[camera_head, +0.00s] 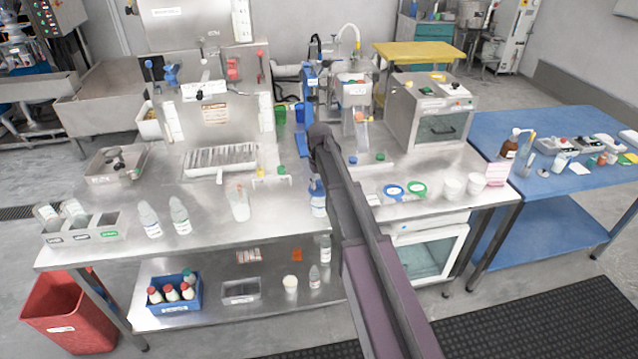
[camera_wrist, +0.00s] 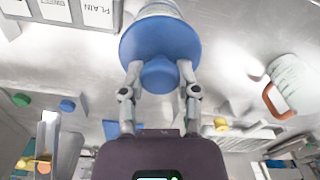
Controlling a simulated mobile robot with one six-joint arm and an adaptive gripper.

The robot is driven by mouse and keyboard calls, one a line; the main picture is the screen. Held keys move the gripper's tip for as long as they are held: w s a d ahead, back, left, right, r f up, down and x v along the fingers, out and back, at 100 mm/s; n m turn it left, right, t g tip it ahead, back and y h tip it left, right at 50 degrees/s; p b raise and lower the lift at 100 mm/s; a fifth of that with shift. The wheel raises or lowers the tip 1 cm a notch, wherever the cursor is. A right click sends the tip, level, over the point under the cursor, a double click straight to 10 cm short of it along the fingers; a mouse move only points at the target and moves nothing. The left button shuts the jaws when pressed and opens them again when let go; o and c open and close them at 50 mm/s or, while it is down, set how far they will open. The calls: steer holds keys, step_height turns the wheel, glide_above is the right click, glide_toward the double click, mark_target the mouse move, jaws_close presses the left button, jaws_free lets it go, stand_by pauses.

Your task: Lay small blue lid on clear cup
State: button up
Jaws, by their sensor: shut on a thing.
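In the wrist view, my gripper (camera_wrist: 160,74) is shut on the round knob of a blue lid (camera_wrist: 160,35), with a fingertip on each side. The lid's wide flat disc lies beyond the knob. A pale, clear ribbed vessel (camera_wrist: 156,8) shows just beyond the disc, cut off by the picture edge; it looks like the clear cup. I cannot tell whether lid and vessel touch.
A jug with an orange handle (camera_wrist: 286,85) stands to the right in the wrist view. Labelled bins (camera_head: 82,232) and bottles (camera_head: 149,219) stand on the steel table's left.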

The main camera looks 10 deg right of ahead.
steer(key=shift+f+b, duration=1)
stand_by(1.8)
stand_by(0.5)
steer(key=o, duration=1)
steer(key=shift+o, duration=1.2)
steer(key=shift+r, duration=0.1)
steer(key=shift+r+p, duration=2.95)
steer(key=shift+p, duration=0.1)
